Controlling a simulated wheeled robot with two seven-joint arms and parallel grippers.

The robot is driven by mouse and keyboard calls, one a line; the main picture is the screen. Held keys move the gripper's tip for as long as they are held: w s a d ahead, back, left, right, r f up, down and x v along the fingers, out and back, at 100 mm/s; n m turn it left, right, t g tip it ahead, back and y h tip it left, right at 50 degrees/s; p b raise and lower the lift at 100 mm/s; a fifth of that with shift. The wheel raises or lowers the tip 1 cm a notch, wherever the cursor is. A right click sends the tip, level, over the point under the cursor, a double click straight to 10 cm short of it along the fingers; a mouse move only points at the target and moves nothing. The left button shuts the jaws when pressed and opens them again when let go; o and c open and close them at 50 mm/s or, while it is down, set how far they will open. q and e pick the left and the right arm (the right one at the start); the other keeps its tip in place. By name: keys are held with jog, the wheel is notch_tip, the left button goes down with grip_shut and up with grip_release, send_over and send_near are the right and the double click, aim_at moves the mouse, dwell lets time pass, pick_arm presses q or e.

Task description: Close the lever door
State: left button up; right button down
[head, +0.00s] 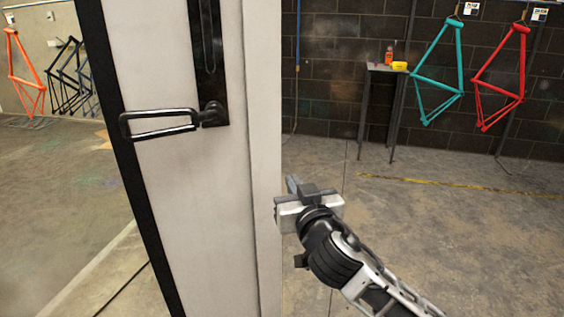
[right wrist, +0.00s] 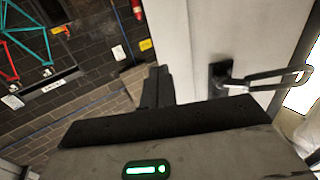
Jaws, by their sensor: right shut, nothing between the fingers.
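The lever door (head: 185,210) is a pale panel with a black strip along its left edge, standing upright on the left half of the head view. Its black loop-shaped lever (head: 160,123) sticks out to the left from a tall black plate. My right gripper (head: 292,185) is shut and empty, below and right of the lever, by the panel's right side. I cannot tell whether it touches the door. In the right wrist view, the shut fingers (right wrist: 158,86) are left of the lever (right wrist: 268,78), apart from it. My left gripper is not in view.
A teal frame (head: 437,72) and a red frame (head: 500,80) hang by the dark block wall. A small stand (head: 385,69) holds orange and yellow items. An orange frame (head: 22,70) and black frames (head: 70,75) are at far left. Concrete floor (head: 440,230) is clear at right.

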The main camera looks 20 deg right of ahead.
jog(key=w, duration=0.3)
jog(key=w+p, duration=0.1)
jog(key=w, duration=0.5)
jog(key=shift+d, duration=0.35)
